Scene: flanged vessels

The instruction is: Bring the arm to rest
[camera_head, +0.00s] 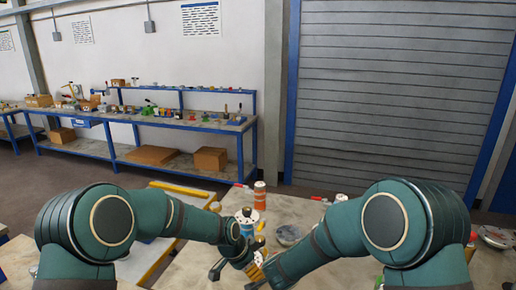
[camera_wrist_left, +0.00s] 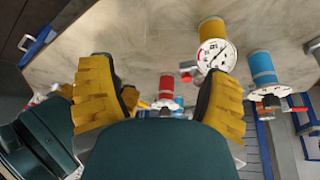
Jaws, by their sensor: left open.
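My left gripper (camera_head: 236,266) hangs over the worktable (camera_head: 190,262) near the bottom middle of the head view. In the left wrist view its two yellow-padded fingers (camera_wrist_left: 160,95) stand wide apart, with nothing held between them. My right forearm crosses in from the right and ends close beside the left gripper; I cannot make out the right gripper. Flanged vessels stand near the left hand: an orange and white one (camera_head: 260,196) and one with a white top (camera_head: 246,215). The wrist view shows a yellow vessel with a gauge (camera_wrist_left: 213,48) and a blue one (camera_wrist_left: 263,72).
A round grey dish-like part (camera_head: 290,235) lies between my arms. Another flanged part (camera_head: 496,237) is at the far right. A blue-framed workbench (camera_head: 150,122) with small items stands along the back wall, and a grey shutter (camera_head: 395,90) is at back right.

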